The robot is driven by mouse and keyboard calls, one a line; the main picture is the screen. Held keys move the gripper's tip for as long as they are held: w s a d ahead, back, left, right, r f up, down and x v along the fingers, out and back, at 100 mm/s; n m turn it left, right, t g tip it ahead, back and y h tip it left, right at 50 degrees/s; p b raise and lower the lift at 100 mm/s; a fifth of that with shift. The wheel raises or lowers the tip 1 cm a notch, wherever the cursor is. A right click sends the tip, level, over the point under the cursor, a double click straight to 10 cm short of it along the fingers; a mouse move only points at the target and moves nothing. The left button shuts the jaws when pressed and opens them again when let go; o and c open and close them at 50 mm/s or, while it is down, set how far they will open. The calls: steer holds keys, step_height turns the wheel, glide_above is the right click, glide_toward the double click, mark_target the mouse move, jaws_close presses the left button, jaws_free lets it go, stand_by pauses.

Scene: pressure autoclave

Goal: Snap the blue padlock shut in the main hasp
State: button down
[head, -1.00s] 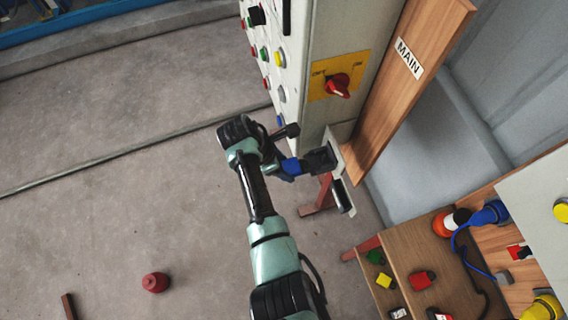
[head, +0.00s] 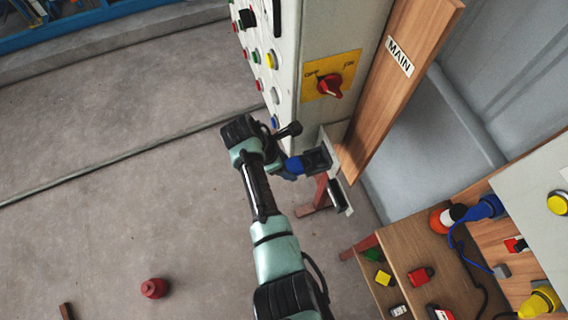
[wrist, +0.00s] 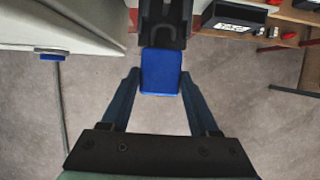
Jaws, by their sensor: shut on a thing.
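The blue padlock (head: 293,165) is held at the end of my arm, below the red main switch. In the wrist view its blue body (wrist: 161,72) sits between the two fingertips of my gripper (wrist: 161,83), which is shut on it. The main hasp appears as a dark fitting (head: 317,160) on a pale plate under the MAIN board, right beside the padlock. In the wrist view the dark fitting (wrist: 163,22) meets the padlock's top edge. The shackle is hidden, so I cannot tell whether it is through the hasp or closed.
The panel's red rotary switch (head: 330,85) sits on a yellow plate, with the wooden MAIN board (head: 400,90) beside it. A wooden shelf (head: 400,262) with coloured locks and plugs stands at the lower right.

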mark_target(300, 162)
steer(key=shift+w+d, duration=0.3)
steer(key=shift+d, duration=0.55)
steer(key=shift+w+d, duration=0.3)
steer(key=shift+d, duration=0.55)
steer(key=shift+c, duration=0.2)
jaws_free()
